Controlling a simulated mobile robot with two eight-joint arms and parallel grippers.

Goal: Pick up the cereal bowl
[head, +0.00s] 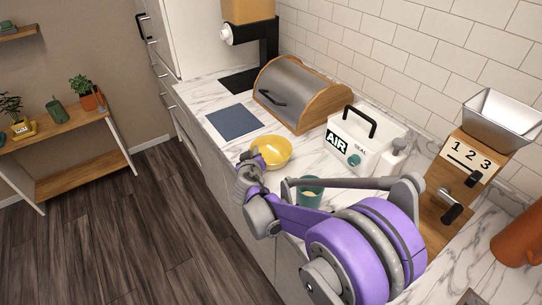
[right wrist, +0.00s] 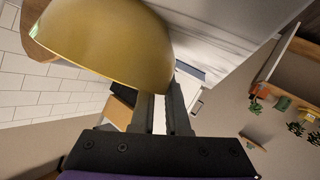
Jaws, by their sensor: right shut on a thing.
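The yellow cereal bowl (head: 272,152) is at the front edge of the marble counter, to the left of my purple right arm. In the right wrist view the bowl (right wrist: 110,42) fills the upper left. My right gripper (head: 252,157) is at the bowl's near left rim, shut on it. In the right wrist view the gripper's dark fingers (right wrist: 160,108) reach up to the bowl's rim; the bowl hides part of the tips. I cannot tell whether the bowl touches the counter. My left gripper is not in view.
A blue mat (head: 234,122) and a bread box (head: 302,92) lie behind the bowl. A white AIR box (head: 366,142), a green cup (head: 310,192) and a wooden dispenser (head: 462,175) stand to the right. Open floor (head: 130,235) lies left of the counter.

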